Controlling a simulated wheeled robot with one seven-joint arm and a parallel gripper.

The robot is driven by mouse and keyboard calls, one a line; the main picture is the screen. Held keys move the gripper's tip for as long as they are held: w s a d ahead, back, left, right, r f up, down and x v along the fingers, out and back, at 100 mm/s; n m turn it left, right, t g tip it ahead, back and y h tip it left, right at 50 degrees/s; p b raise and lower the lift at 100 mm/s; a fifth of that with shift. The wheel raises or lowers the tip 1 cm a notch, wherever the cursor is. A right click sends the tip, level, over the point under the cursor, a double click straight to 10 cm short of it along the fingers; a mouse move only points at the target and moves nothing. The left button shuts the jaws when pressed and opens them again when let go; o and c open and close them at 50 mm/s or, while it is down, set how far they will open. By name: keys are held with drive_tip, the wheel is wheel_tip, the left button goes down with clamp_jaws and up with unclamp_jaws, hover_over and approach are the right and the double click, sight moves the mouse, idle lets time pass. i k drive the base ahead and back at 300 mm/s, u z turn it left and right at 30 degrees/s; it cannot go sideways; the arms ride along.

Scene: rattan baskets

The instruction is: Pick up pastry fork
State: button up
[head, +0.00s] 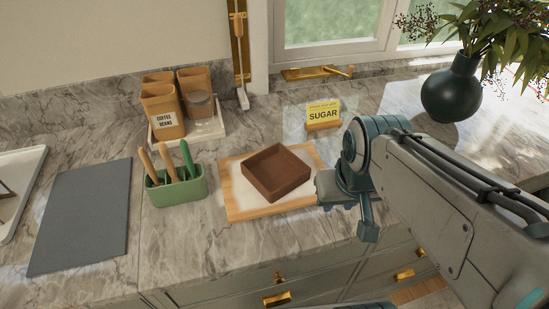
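I cannot make out a pastry fork for certain in the head view. A green holder (178,192) stands on the counter with several utensils upright in it, two with tan handles (168,162) and one with a green handle (187,158). Their lower ends are hidden inside the holder. My gripper (346,205) is above the counter's front edge, just right of the wooden board and apart from the holder. Its fingers are small and seen at an angle, so I cannot tell whether they are open.
A brown square box (276,172) sits on a wooden board (245,208). A dark grey mat (82,215) and a white tray (22,205) lie at left. Canisters (162,108), a yellow sugar sign (322,114) and a dark vase (452,92) stand behind.

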sight(163, 149)
drive_tip(key=u, duration=0.3)
drive_tip(key=k, duration=1.1)
drive_tip(key=u, duration=0.9)
drive_tip(key=i, duration=1.2)
drive_tip(key=z, duration=0.8)
